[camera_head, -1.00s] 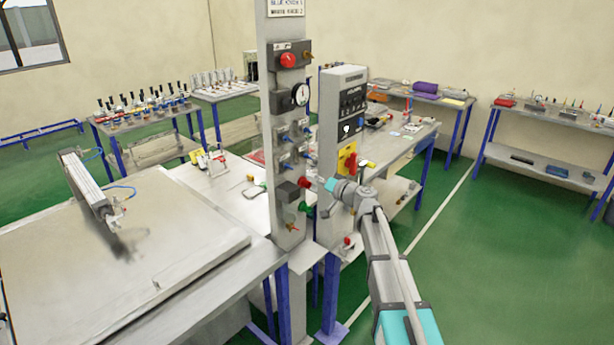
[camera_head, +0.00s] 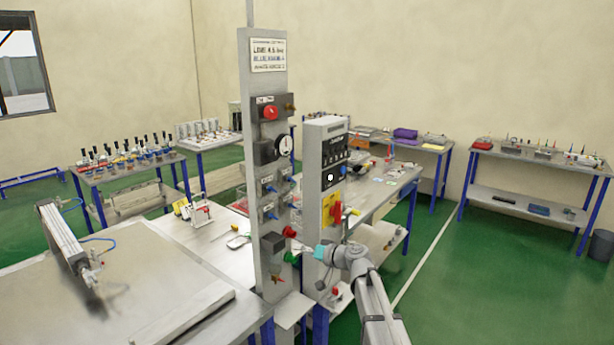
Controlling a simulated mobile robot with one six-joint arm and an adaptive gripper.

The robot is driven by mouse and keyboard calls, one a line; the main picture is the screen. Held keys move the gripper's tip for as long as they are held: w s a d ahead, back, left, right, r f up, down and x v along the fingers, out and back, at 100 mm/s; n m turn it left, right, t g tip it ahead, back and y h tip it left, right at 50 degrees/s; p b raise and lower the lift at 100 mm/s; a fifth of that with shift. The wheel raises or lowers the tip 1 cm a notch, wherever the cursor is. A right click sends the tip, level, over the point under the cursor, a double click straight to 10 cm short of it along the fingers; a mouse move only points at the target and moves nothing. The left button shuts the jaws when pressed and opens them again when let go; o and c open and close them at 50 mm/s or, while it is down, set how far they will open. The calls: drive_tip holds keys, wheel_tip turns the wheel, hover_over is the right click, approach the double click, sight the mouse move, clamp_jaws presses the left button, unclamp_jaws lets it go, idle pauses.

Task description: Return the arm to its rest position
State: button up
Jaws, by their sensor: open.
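My arm comes up from the lower right, and its wrist (camera_head: 350,255) is bent toward the grey control column (camera_head: 270,190). My gripper (camera_head: 307,253) is at the left end of the wrist, by a teal part, close to the column's green knob (camera_head: 291,257). It is open, and I see nothing held in it. The fingers are very small here, and I cannot tell whether they touch the knob. A red knob (camera_head: 289,232) sits just above the green one.
A grey control box (camera_head: 325,150) with a red handle on a yellow plate stands right beside the wrist. A workbench with a pneumatic cylinder (camera_head: 65,240) is at left. Other loaded benches line the back. Open green floor (camera_head: 480,270) lies to the right.

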drive_tip(key=s+d+f+g+h+b, duration=0.1)
drive_tip(key=s+d+f+g+h, duration=0.25)
drive_tip(key=s+f, duration=0.4)
drive_tip(key=s+d+f+g+h+b, duration=0.1)
drive_tip(key=s+d+f+g+h, duration=0.2)
drive_tip(key=s+f, duration=0.45)
drive_tip(key=s+d+f+m+g+h+b, duration=0.1)
drive_tip(key=s+d+h, duration=0.5)
drive_tip(key=s+d, duration=0.6)
wheel_tip(320, 180, down, 2)
drive_tip(key=shift+s+f+m+g+h, duration=0.2)
drive_tip(key=shift+s+m+g+h, duration=0.25)
drive_tip(key=shift+s+m, duration=0.45)
